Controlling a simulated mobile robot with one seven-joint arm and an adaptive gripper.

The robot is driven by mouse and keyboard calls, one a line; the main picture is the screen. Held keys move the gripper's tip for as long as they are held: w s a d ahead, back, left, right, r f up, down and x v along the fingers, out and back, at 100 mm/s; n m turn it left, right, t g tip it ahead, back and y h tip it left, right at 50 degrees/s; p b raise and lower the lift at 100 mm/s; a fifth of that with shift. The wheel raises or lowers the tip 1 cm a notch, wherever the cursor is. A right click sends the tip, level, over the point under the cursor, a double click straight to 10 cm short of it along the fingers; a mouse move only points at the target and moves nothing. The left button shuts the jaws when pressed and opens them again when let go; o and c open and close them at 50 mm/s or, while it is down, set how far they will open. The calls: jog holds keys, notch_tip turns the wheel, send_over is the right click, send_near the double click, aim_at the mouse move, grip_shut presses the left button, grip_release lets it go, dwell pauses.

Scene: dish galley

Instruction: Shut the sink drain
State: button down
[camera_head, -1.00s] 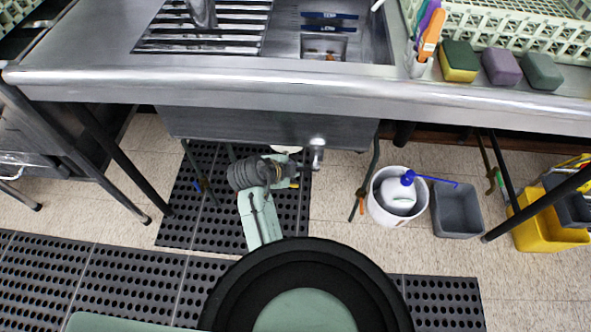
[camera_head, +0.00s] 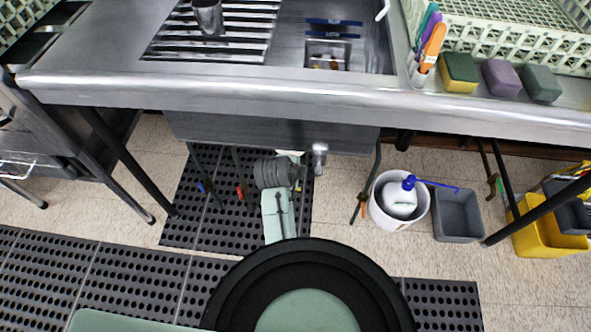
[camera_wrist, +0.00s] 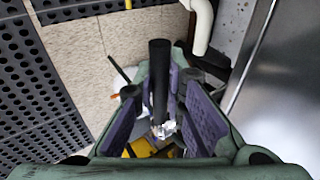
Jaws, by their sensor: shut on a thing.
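The steel sink (camera_head: 367,52) is set in the counter, and its box hangs below. A chrome drain fitting (camera_head: 319,157) shows under the sink's front. My gripper (camera_head: 298,170) is under the sink, just left of this fitting. In the wrist view, a black rod-like drain handle (camera_wrist: 158,75) stands between the purple pads of my gripper (camera_wrist: 160,100). Shiny chrome (camera_wrist: 165,128) shows at the rod's lower end. My gripper is shut on the handle. In the head view, my own arm hides the handle, and the exact contact is hard to see.
A white bucket (camera_head: 381,212) with a blue-topped bottle, a grey tub (camera_head: 457,216) and a yellow mop bucket (camera_head: 543,235) stand right of my arm. Dark table legs (camera_head: 125,160) flank the space. Perforated black mats (camera_head: 120,275) cover the floor.

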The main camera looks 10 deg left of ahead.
jog(key=c, duration=1.6)
grip_release()
jog(key=shift+c, duration=0.2)
jog(key=shift+r, duration=0.1)
jog(key=v, duration=1.2)
